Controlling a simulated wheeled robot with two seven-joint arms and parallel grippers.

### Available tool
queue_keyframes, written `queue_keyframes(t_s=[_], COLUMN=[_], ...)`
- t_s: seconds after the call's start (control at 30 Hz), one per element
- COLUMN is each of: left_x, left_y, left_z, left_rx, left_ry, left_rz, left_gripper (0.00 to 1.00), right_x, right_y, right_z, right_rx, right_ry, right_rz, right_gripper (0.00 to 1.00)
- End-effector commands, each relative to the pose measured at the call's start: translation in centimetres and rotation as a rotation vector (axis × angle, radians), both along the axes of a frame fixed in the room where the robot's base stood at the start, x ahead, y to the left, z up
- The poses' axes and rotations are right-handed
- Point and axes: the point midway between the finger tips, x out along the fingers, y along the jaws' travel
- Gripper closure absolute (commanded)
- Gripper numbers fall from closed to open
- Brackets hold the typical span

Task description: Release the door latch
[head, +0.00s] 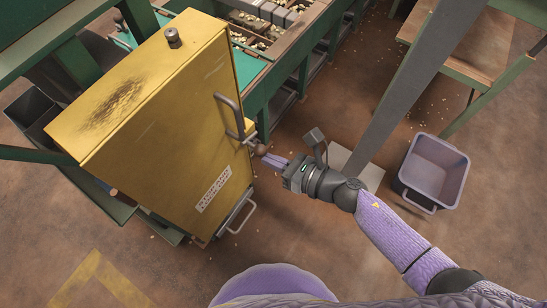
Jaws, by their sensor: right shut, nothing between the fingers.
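A yellow metal cabinet (165,105) with a dark worn patch on top stands at the left. My left gripper is not in view.
A lower grey handle (238,216) sticks out of the cabinet. A purple-grey bin (435,168) stands on the floor at the right, near a grey post (400,95) and a wooden-topped bench (465,45). Green-framed hoppers with nuts lie behind. The floor below the gripper is open.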

Motion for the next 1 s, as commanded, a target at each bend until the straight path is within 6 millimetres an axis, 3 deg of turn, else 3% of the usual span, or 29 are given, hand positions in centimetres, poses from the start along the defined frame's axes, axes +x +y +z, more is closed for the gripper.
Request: queue_keyframes(t_s=[1.0], left_x=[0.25], left_y=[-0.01], left_z=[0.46], left_rx=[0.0], left_ry=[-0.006], left_rz=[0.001], left_gripper=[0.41], right_x=[0.04], right_y=[0.01], right_z=[0.85], right_rx=[0.156], right_ry=[0.213], right_rz=[0.001], right_gripper=[1.0])
